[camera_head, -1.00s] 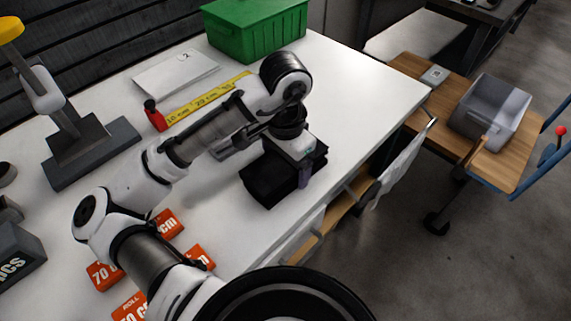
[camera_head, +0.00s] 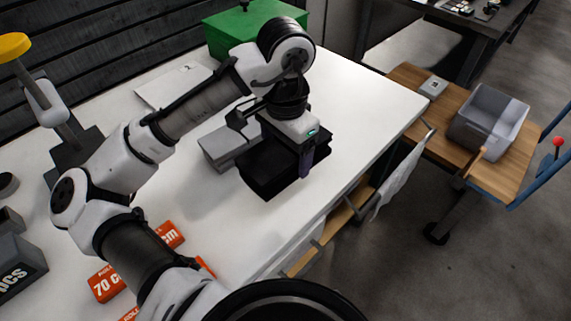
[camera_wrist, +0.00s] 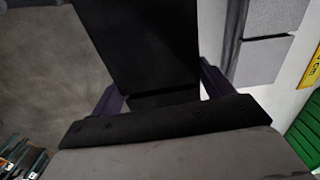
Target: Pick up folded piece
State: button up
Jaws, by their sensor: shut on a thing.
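A black folded piece (camera_head: 262,176) is at the right part of the white table, under my gripper (camera_head: 291,157). It also fills the middle of the wrist view (camera_wrist: 148,45). My gripper is shut on the black piece, with a purple finger on each side of it in the wrist view (camera_wrist: 160,90). In the head view only one finger shows clearly. I cannot tell whether the piece's underside is clear of the table.
A grey stack (camera_head: 232,148) lies just left of the black piece. A green crate (camera_head: 226,37) stands at the back. A wooden cart with a grey bin (camera_head: 487,122) stands to the right. The table's right front is clear.

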notch_tip(320, 180, up, 12)
jog(key=shift+r+p, duration=0.25)
jog(key=shift+p, duration=0.1)
jog(key=shift+w, duration=0.1)
